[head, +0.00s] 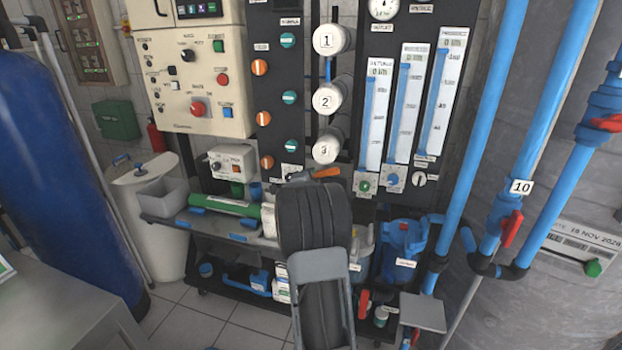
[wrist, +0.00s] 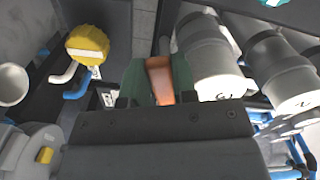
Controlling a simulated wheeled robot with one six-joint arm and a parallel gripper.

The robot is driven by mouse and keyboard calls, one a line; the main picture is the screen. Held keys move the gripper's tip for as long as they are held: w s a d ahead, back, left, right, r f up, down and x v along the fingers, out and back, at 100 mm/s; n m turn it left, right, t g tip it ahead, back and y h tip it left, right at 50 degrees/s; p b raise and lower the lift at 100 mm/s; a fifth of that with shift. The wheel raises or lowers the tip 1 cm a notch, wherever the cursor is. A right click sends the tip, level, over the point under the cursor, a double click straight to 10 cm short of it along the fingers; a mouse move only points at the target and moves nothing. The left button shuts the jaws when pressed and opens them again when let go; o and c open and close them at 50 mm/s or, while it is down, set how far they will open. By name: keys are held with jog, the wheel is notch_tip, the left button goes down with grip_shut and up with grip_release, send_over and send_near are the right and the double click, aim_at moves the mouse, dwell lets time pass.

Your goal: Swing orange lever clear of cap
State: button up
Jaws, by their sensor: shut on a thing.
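The orange lever (head: 327,172) shows in the head view just below the white cap numbered 3 (head: 327,147). In the wrist view the orange lever (wrist: 159,80) lies between the green fingers of my gripper (wrist: 157,82), which is shut on it. In the head view my dark arm hides most of my gripper and whatever is below the lever. Which cap belongs to the lever I cannot tell.
Caps 1 (head: 328,40) and 2 (head: 328,98) stand above cap 3. Flow gauges (head: 405,100) are at the right, a control box (head: 195,80) at the left. A green cylinder (head: 225,205) lies on the shelf. A yellow knob (wrist: 88,43) shows left of my fingers.

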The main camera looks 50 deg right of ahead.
jog(key=shift+b, duration=0.3)
jog(key=m+b, duration=0.2)
jog(key=r+m+b, duration=0.1)
jog(key=m+b, duration=0.1)
jog(key=b, duration=0.1)
jog(key=r+m+b, duration=0.1)
jog(key=m+b, duration=0.1)
jog(key=shift+b, duration=0.3)
jog(key=shift+r, duration=0.1)
jog(key=o, duration=0.8)
jog(key=shift+o, duration=0.6)
jog(key=shift+r, duration=0.15)
jog(key=shift+a, duration=0.1)
